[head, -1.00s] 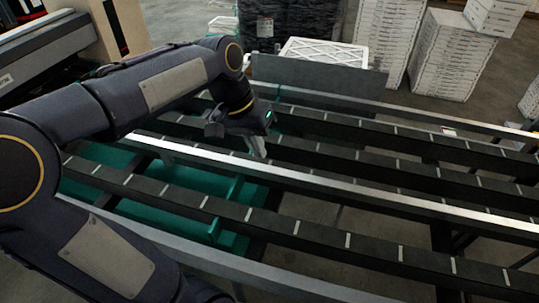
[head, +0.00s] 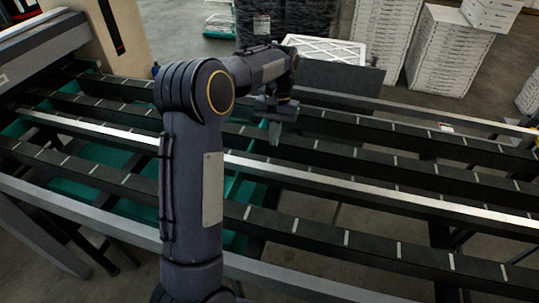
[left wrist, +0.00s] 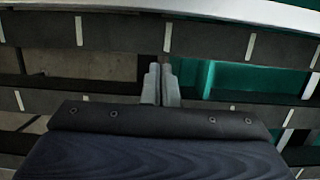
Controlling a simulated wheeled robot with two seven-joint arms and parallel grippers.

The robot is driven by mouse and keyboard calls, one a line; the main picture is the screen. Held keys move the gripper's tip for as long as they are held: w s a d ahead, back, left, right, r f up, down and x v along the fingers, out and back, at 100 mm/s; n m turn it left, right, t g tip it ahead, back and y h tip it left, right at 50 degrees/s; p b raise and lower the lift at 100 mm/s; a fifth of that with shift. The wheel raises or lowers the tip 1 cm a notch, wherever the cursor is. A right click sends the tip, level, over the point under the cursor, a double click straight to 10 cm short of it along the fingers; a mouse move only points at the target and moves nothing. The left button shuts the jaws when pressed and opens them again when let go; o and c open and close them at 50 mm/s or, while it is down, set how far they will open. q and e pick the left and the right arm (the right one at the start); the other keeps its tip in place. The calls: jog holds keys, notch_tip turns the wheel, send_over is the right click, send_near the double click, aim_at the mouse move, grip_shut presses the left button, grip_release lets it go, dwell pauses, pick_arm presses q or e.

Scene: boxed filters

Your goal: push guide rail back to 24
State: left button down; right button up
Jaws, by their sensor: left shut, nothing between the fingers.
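A bright metal guide rail (head: 375,191) runs lengthwise over the dark conveyor strips in the head view. A pale metal rail (left wrist: 250,11) also crosses the top of the left wrist view. My left gripper (head: 274,137) points down among the strips on the far side of the bright rail, apparently clear of it. Its fingers (left wrist: 161,86) are together and empty in the left wrist view. No number 24 is readable on either view. My right gripper does not show.
Dark strips with pale marks (head: 420,161) lie side by side, with gaps between them. Green crossbars and panels (head: 105,195) are beneath. A dark upright panel (head: 345,82) stands beyond the gripper. Stacked white boxes (head: 448,50) stand on the floor behind.

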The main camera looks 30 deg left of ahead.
aim_at(272, 159)
pick_arm(q)
jog(key=x, duration=0.3)
jog(key=shift+s+f, duration=0.15)
jog(key=shift+f, duration=0.2)
jog(key=s, duration=0.1)
jog(key=s+p, duration=0.1)
jog(key=s+d, duration=0.1)
jog(key=shift+r, duration=0.25)
jog(key=shift+s+d+f, duration=0.1)
jog(key=shift+s, duration=0.2)
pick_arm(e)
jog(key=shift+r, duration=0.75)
